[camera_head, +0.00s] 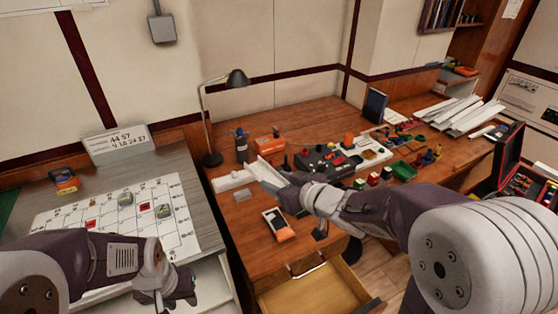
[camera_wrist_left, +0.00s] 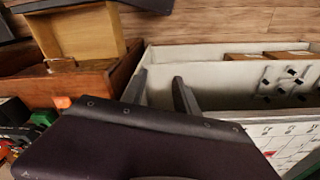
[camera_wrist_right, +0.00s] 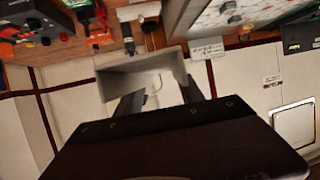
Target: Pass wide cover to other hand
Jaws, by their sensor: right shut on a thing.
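The wide cover (camera_wrist_right: 145,68) is a pale grey, trough-shaped piece. In the right wrist view it lies between the fingers of my right gripper (camera_wrist_right: 160,98), which is shut on it. In the head view, the cover (camera_head: 267,171) shows as a whitish slab at the tip of my right gripper (camera_head: 282,188), above the wooden desk. My left gripper (camera_head: 180,298) is low at the left, over the open drawer by the grey desk. In the left wrist view, its fingers (camera_wrist_left: 160,90) are apart with nothing between them. The two grippers are well apart.
A lamp (camera_head: 236,78), a control panel (camera_head: 325,160) and an orange-and-white device (camera_head: 278,223) stand near. A wooden drawer (camera_head: 320,290) is open. Long white strips (camera_head: 465,112) lie at right.

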